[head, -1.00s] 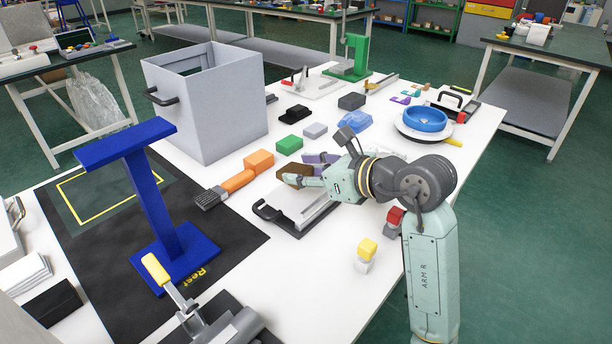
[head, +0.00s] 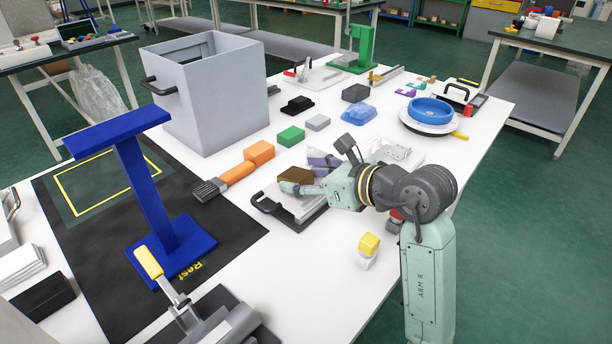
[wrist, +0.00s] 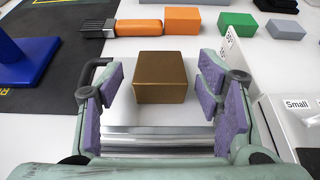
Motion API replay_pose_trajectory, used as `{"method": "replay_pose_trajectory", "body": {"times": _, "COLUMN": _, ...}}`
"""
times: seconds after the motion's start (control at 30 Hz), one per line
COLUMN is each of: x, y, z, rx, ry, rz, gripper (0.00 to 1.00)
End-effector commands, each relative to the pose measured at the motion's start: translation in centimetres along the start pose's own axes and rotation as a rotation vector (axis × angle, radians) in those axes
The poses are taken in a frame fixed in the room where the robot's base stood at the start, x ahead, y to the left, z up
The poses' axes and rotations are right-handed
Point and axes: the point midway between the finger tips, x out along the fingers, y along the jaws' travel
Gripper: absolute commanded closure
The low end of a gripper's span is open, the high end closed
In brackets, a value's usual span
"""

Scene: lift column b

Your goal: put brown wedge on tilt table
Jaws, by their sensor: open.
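The brown wedge (wrist: 161,72) shows in the wrist view as a brown block, low between my fingers and over the bright metal plate of what looks like the tilt table (wrist: 124,112). It seems to rest on the plate. My gripper (wrist: 163,84) is open, with a purple-padded finger on each side and a gap to the block on both sides. In the head view the wedge (head: 293,174) is partly hidden by my gripper (head: 302,186). The tilt table's black handle (head: 268,203) and part of its plate show below them.
An orange-handled brush (head: 235,176) and an orange block (head: 260,152) lie beyond the plate. Green (head: 291,135) and grey (head: 317,122) blocks lie farther back. A blue stand (head: 150,195) rises at left. A white bin labelled Small (wrist: 290,125) is close on the right.

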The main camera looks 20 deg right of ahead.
Motion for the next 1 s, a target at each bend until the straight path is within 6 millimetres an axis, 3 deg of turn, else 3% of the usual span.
{"method": "replay_pose_trajectory", "body": {"times": 0.33, "x": -0.5, "y": -0.1, "z": 0.2, "rx": 0.000, "ry": -0.001, "rz": -0.003, "gripper": 0.40}}
{"method": "replay_pose_trajectory", "body": {"times": 0.8, "x": -9.8, "y": -0.1, "z": 0.1, "rx": 0.000, "ry": 0.000, "rz": -0.003, "gripper": 0.40}}
{"method": "replay_pose_trajectory", "body": {"times": 1.0, "x": -11.8, "y": 0.0, "z": 0.2, "rx": 0.000, "ry": 0.000, "rz": 0.000, "gripper": 0.40}}
